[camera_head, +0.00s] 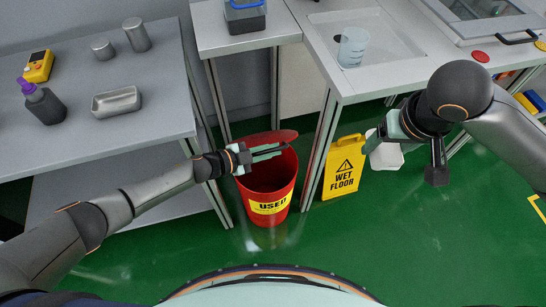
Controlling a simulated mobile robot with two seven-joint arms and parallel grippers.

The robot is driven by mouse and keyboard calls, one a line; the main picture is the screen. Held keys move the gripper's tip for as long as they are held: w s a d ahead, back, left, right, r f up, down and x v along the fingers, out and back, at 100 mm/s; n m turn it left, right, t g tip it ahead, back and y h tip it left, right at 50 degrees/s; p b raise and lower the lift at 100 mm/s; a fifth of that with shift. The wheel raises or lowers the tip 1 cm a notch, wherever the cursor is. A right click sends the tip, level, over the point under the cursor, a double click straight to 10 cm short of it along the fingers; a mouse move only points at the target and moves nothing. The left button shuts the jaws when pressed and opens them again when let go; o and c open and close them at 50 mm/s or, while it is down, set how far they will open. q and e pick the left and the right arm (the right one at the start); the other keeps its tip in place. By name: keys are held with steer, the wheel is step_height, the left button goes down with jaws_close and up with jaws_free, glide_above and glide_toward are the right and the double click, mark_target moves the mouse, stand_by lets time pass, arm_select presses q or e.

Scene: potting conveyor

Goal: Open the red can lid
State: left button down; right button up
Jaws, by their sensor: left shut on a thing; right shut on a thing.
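The red can (284,190) stands on the green floor, with a yellow "USED" label on its front. Its red lid (270,137) is raised and tilted at the back, and the dark inside shows. My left gripper (268,152) reaches in from the left over the can's opening, shut on the lid's edge; the exact contact is small. My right gripper (374,140) is to the right of the can, apart from it, shut on a white container (388,155) that is partly hidden behind the fingers and arm.
A yellow "WET FLOOR" sign (344,168) stands right of the can. A grey table (100,135) at left bears a metal tray (116,102), a spray bottle (45,106) and metal cylinders. A sink counter (400,78) holds a clear beaker (352,47). The floor in front is clear.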

arm_select(q)
steer(key=shift+w+a+r, duration=0.2)
steer(key=shift+w+r, duration=0.15)
steer(key=shift+w, duration=0.05)
arm_select(e)
steer(key=shift+r, duration=0.2)
arm_select(q)
steer(key=c, duration=0.9)
jaws_free()
